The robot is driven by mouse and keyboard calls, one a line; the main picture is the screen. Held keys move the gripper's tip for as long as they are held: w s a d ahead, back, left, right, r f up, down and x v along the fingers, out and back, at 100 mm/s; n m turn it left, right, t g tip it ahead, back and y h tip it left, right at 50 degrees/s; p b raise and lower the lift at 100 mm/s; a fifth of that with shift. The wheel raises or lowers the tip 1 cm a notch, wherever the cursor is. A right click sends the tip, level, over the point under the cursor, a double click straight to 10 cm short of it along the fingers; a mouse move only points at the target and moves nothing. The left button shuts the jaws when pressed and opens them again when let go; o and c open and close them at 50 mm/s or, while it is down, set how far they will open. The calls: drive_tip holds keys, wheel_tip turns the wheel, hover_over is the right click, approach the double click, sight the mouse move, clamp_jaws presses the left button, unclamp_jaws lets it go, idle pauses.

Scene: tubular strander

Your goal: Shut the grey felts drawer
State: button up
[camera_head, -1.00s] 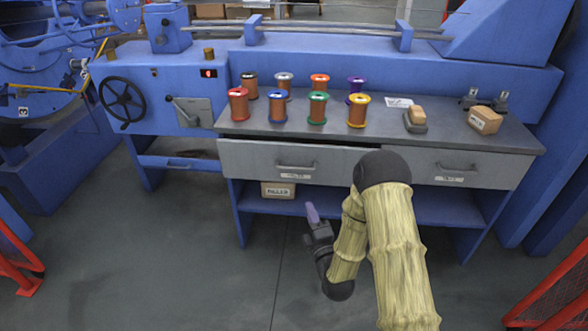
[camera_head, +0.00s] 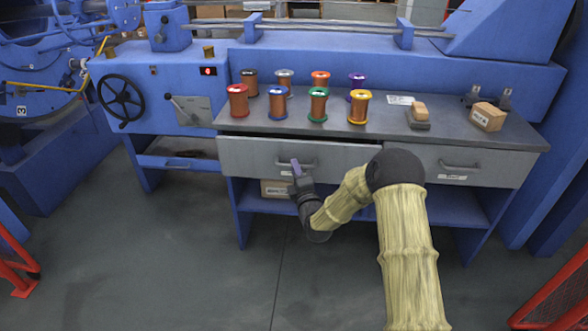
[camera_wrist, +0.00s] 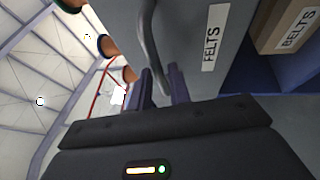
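The grey felts drawer (camera_head: 250,157) is the left one under the bench top and stands a little way out, with a dark gap along its top edge. In the wrist view its grey front (camera_wrist: 190,45) carries a FELTS label (camera_wrist: 213,38). Its bar handle (camera_wrist: 150,45) runs down to between my fingers. My gripper (camera_head: 295,168) is at this handle in the head view. In the wrist view my gripper (camera_wrist: 160,84) shows two slim fingers apart, one either side of the handle's near end. Whether they touch it I cannot tell.
A second grey drawer (camera_head: 490,167) on the right looks flush. Several wire spools, among them a yellow-flanged one (camera_head: 359,107), stand on the bench top (camera_head: 385,125). A cardboard box labelled BELTS (camera_wrist: 287,27) sits on the shelf below. The floor in front is clear.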

drive_tip(key=shift+x, duration=1.05)
drive_tip(key=shift+c, duration=0.5)
clamp_jaws()
